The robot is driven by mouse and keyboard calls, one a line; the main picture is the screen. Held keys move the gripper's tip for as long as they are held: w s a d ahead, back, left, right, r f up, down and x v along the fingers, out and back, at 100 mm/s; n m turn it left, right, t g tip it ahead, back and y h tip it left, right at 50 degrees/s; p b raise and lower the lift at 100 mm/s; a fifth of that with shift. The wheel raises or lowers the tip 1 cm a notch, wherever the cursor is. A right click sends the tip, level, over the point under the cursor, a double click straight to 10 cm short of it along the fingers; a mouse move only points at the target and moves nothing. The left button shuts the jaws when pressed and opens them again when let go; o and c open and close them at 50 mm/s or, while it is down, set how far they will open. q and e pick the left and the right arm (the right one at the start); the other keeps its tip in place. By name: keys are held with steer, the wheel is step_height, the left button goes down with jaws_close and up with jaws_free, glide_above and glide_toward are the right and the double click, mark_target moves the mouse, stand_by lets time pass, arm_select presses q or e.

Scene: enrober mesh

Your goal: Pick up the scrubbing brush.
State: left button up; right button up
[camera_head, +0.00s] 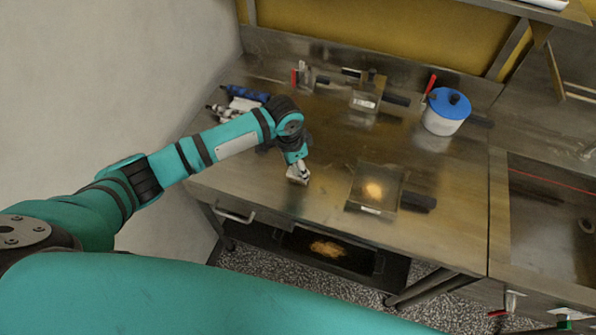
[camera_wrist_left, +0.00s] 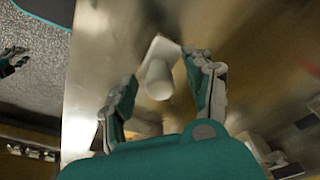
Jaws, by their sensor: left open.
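A small pale object, which looks like the scrubbing brush (camera_wrist_left: 158,78), lies on the metal worktop in the left wrist view, with a flat white end and a rounded part. It is between the spread fingers of my left gripper (camera_wrist_left: 161,68), with gaps on both sides. In the head view my left gripper (camera_head: 298,168) points down near the worktop's front edge, and a pale bit of the brush (camera_head: 298,179) shows at its tips. A dark and teal part at the left edge of the left wrist view may be my right gripper; its fingers are unclear.
The steel worktop (camera_head: 260,185) holds a clear tray (camera_head: 361,207) with a dark handle, another tray (camera_head: 368,101) behind, a white tub with a blue lid (camera_head: 443,118) and blue-handled tools (camera_head: 245,93) at back left. A sink (camera_head: 540,230) is at right.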

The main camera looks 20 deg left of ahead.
arm_select(q)
steer(key=shift+c, duration=0.4)
jaws_close()
steer(key=shift+r, duration=0.1)
steer(key=shift+r+b, duration=0.4)
steer(key=shift+r, duration=0.15)
step_height(320, 180, up, 2)
steer(key=shift+r+b, duration=0.1)
steer(key=shift+b, duration=0.45)
steer(key=s+d+r+b, duration=0.1)
steer(key=s+d+b, duration=0.2)
steer(key=s+d, duration=0.7)
steer(key=shift+s+d+r+b, duration=0.3)
steer(key=shift+d+b, duration=0.1)
steer(key=shift+d, duration=0.6)
